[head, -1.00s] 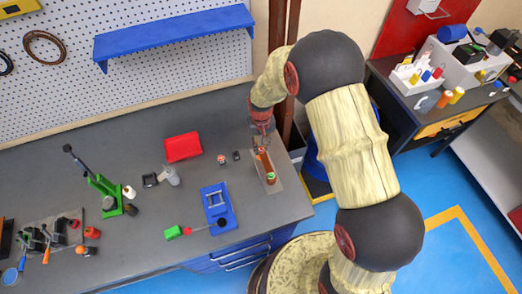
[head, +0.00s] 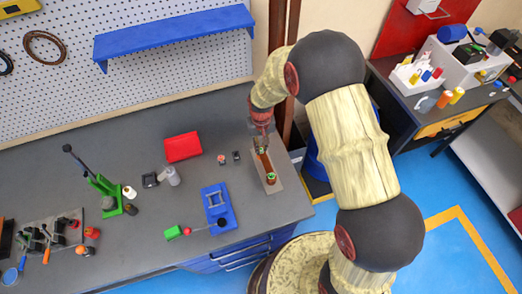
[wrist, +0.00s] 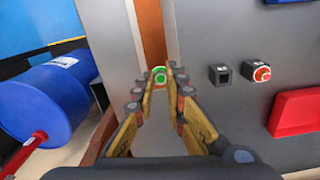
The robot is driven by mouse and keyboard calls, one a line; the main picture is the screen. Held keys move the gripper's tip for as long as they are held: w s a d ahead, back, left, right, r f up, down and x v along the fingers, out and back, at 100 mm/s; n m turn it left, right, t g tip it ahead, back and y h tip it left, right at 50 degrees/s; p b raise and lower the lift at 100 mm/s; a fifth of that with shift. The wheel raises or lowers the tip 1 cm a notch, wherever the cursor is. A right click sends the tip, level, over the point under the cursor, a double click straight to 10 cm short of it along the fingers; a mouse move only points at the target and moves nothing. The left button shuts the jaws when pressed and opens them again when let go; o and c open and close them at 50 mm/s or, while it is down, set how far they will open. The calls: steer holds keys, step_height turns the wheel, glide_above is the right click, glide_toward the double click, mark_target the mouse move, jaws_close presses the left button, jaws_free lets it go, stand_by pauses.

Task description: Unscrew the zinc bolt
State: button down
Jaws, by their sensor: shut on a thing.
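A copper-coloured bar (head: 262,158) lies on a grey plate (head: 277,185) near the bench's right end, with a green-topped part (head: 270,178) at its front. My gripper (head: 261,142) is above the bar's rear end. In the wrist view, my gripper's fingertips (wrist: 162,76) close around a small round part with a green ring (wrist: 158,75), and the bar (wrist: 152,35) runs away beyond it. I take the held part to be the zinc bolt, but its metal is mostly hidden. I cannot tell how far its thread is engaged.
A small black block (head: 237,155), a small red-topped part (head: 221,160) and a red tray (head: 183,147) stand left of the plate. A blue fixture (head: 218,207) is in front. A blue barrel (wrist: 45,100) stands off the bench's right side. Bench between them is clear.

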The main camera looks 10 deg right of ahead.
stand_by(0.3)
steer(key=n, duration=0.5)
steer(key=shift+n, duration=0.4)
steer(key=shift+n, duration=0.5)
steer(key=n, duration=0.4)
steer(key=shift+n, duration=0.3)
steer(key=n, duration=0.3)
steer(key=shift+r+n, duration=0.1)
steer(key=shift+n, duration=1.3)
